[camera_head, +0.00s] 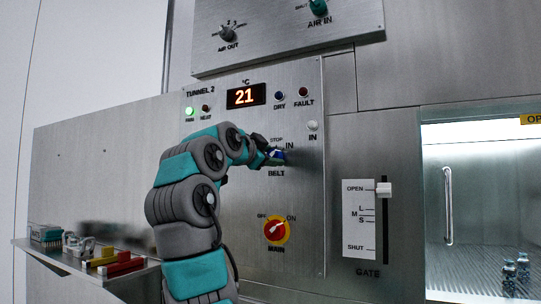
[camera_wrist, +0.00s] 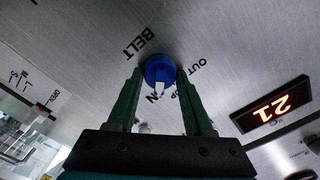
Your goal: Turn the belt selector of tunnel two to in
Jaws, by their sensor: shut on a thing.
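The belt selector is a round blue knob (camera_wrist: 158,66) with a white pointer mark, on the tunnel two panel above the word BELT. In the wrist view my gripper (camera_wrist: 160,75) has its two green fingers on opposite sides of the knob, closed on it. The pointer mark is at the knob's lower edge in that view, near the partly hidden IN and STOP labels; its exact setting is hard to tell.
The red-and-yellow MAIN switch (camera_head: 276,230) is below the selector. The gate slider (camera_head: 384,190) is to the right, near OPEN. The display (camera_head: 246,95) reads 21. A white lamp (camera_head: 312,125) marked IN looks unlit. A shelf (camera_head: 70,265) with small items is at left.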

